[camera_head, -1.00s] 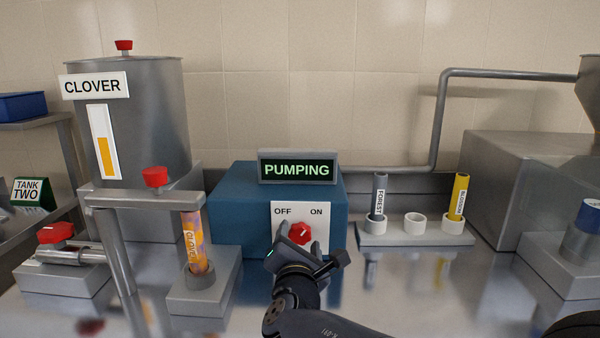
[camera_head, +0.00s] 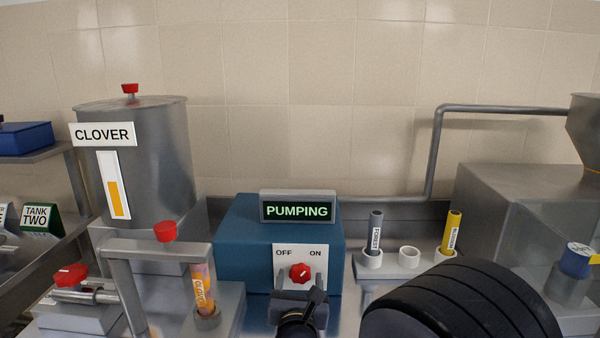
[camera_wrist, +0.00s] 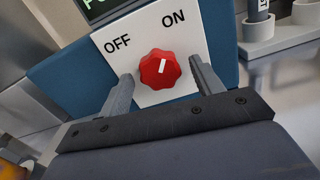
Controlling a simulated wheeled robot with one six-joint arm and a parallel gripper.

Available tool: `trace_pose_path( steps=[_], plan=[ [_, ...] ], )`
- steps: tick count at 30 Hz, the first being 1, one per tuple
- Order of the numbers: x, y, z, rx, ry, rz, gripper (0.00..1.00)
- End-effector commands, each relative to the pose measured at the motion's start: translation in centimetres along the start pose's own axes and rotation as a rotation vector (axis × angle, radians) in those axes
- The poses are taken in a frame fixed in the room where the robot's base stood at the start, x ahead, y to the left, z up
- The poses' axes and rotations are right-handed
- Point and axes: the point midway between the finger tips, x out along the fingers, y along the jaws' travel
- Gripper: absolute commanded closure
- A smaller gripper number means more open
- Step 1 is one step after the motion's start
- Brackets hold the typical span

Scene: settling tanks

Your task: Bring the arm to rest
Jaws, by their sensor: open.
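My gripper (camera_head: 300,285) is open in front of the blue pump box (camera_head: 237,240), low in the head view. In the wrist view, its two fingers (camera_wrist: 160,85) stand on either side of the red knob (camera_wrist: 160,69), with a gap to the knob on both sides. The knob also shows in the head view (camera_head: 300,273). Its white mark points up and slightly right, toward ON, on the white OFF/ON plate (camera_head: 290,255). The sign (camera_head: 297,211) on the box reads PUMPING. A dark part of my arm fills the lower right of the head view.
At left stand the CLOVER tank (camera_head: 150,150), a red-topped tap (camera_head: 166,232) and a glass tube (camera_head: 203,290) of orange and purple stuff. At right is a rack with a FOREST tube (camera_head: 375,230), a yellow tube (camera_head: 451,232) and an empty white ring (camera_head: 409,257) between.

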Motion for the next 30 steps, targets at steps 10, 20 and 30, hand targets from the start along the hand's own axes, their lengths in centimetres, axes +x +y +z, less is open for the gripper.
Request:
trace_pose_path(
  steps=[10,20,30],
  plan=[
    [-5.3,0.1,0.0,-0.034,0.000,0.003,0.37],
    [-7.4,0.0,0.0,-0.034,-0.001,0.000,0.37],
    [-7.4,-0.1,0.0,-0.032,0.000,-0.003,0.37]
  ],
)
